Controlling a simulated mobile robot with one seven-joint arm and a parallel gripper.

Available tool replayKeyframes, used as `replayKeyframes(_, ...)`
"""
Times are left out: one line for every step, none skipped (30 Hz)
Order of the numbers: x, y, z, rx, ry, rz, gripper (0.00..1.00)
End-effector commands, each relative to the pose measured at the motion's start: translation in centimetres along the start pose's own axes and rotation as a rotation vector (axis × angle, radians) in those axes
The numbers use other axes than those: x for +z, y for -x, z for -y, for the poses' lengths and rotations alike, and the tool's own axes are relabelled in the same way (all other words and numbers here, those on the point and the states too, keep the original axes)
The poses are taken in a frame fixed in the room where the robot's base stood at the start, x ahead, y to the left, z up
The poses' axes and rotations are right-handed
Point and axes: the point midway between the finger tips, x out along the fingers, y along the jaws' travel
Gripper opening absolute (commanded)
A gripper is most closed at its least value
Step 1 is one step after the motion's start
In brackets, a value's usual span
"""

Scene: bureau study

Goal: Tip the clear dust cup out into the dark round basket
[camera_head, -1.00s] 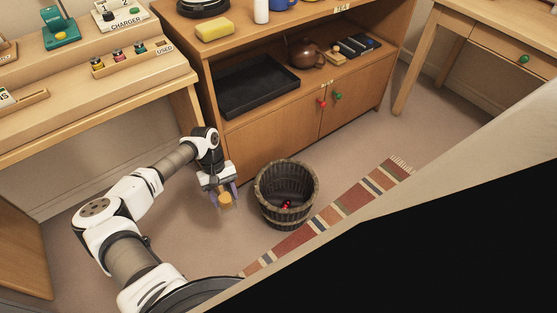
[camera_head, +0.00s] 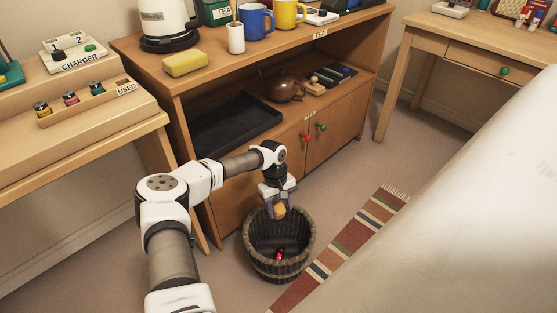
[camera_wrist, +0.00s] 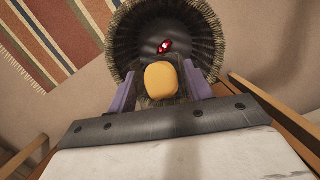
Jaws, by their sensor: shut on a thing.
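The dark round basket (camera_head: 256,262) stands on the floor in front of the cabinet, open at the top. A small red thing (camera_head: 279,254) lies inside it, and it also shows in the wrist view (camera_wrist: 165,46). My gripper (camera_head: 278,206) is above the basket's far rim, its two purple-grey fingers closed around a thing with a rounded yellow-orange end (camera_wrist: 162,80). I take this held thing to be the dust cup. Its clear wall cannot be made out, and the rest is hidden between my fingers. I cannot tell how far it is tilted.
The wooden cabinet (camera_head: 322,155) stands close behind the basket, with a black tray (camera_head: 225,125) on its shelf. A yellow sponge (camera_head: 185,64) lies on top. A striped rug (camera_head: 350,237) lies to the right of the basket. A bench (camera_head: 85,135) stands at left.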

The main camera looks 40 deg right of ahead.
Motion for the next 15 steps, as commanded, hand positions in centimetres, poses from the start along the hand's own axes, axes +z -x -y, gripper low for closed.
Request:
replayKeyframes(0.4,0.9,0.1,0.0,-0.006,-0.048,0.28)
replayKeyframes(0.4,0.8,0.1,0.001,-0.008,-0.08,0.28)
replayKeyframes(0.3,0.6,0.1,-0.002,-0.006,-0.127,0.28)
replayKeyframes(0.3,0.6,0.1,-0.002,-0.007,-0.16,0.28)
replayKeyframes(0.3,0.7,0.0,0.002,-0.009,-0.191,0.28)
replayKeyframes(0.2,0.3,0.1,-0.001,-0.008,-0.231,0.28)
replayKeyframes(0.2,0.2,0.1,-0.002,-0.008,-0.26,0.28)
replayKeyframes(0.2,0.2,0.0,0.001,-0.008,-0.289,0.28)
replayKeyframes(0.1,0.0,0.0,0.001,-0.007,-0.325,0.28)
replayKeyframes(0.1,-0.1,0.1,-0.001,-0.007,-0.352,0.28)
replayKeyframes(0.1,-0.1,0.1,-0.001,-0.007,-0.38,0.28)
replayKeyframes(0.1,0.0,0.0,0.002,-0.009,-0.415,0.28)
replayKeyframes(0.1,-0.3,0.0,0.001,-0.008,-0.441,0.28)
replayKeyframes(0.0,-0.4,0.1,-0.001,-0.008,-0.467,0.28)
replayKeyframes(0.0,-0.4,0.1,0.0,-0.008,-0.503,0.28)
